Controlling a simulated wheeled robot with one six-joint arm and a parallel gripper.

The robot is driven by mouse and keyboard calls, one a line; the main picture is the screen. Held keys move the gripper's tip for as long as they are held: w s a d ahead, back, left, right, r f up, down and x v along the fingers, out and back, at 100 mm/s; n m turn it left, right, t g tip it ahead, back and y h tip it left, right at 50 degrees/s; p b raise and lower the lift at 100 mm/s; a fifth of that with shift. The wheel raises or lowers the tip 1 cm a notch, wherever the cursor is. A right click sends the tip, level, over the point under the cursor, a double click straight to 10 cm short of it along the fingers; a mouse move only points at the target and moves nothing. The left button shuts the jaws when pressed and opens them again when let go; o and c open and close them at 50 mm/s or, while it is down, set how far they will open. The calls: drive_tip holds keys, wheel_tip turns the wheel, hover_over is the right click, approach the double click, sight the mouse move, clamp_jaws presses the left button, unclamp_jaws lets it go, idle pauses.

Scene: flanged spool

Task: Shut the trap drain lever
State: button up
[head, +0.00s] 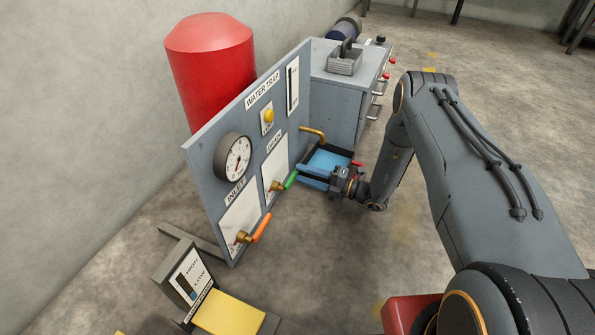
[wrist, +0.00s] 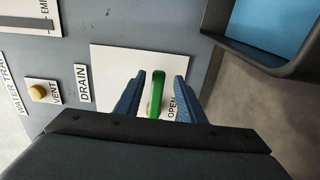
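The drain lever (head: 290,180) has a green handle and sits under the DRAIN label on the grey water trap panel (head: 205,150). In the head view its handle sticks out from the panel toward my gripper (head: 308,182). In the wrist view the green handle (wrist: 157,92) shows between the two blue fingers of my gripper (wrist: 160,80), with a gap on each side. My gripper is open and holds nothing. An OPEN label (wrist: 173,107) is beside the handle. The lever's pivot is largely hidden in the wrist view.
An orange inlet lever (head: 261,228) is lower on the panel, near a round gauge (head: 235,158). A dark tray with blue inside (head: 328,160) stands behind my gripper, below a yellow pipe (head: 314,132). A grey cabinet (head: 338,95) is farther back.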

drive_tip(key=shift+p+v, duration=0.65)
drive_tip(key=shift+v, duration=1.55)
drive_tip(key=shift+r, duration=0.1)
